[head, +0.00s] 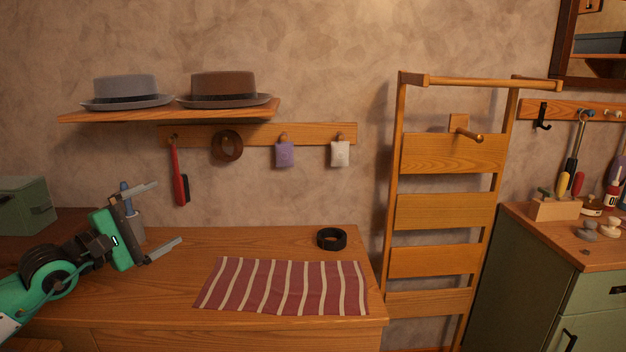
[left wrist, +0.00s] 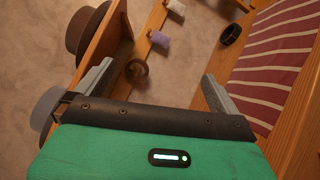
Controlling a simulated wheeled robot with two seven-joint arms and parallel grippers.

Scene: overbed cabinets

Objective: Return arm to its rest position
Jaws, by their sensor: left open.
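My left gripper (head: 169,222) is open and empty at the left of the head view, over the left part of the wooden dresser top (head: 190,252). Its two grey fingers are spread wide. In the left wrist view the fingers (left wrist: 165,88) also show apart with nothing between them. A container with a blue top (head: 134,222) stands behind the gripper and is partly hidden by it. My right gripper is not in view.
A striped cloth (head: 283,287) and a black ring (head: 331,239) lie on the dresser. Above are a shelf (head: 150,113) with two hats and a peg rail (head: 305,134) with hanging items. A green box (head: 24,206) sits far left. A wooden ladder rack (head: 448,212) stands right.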

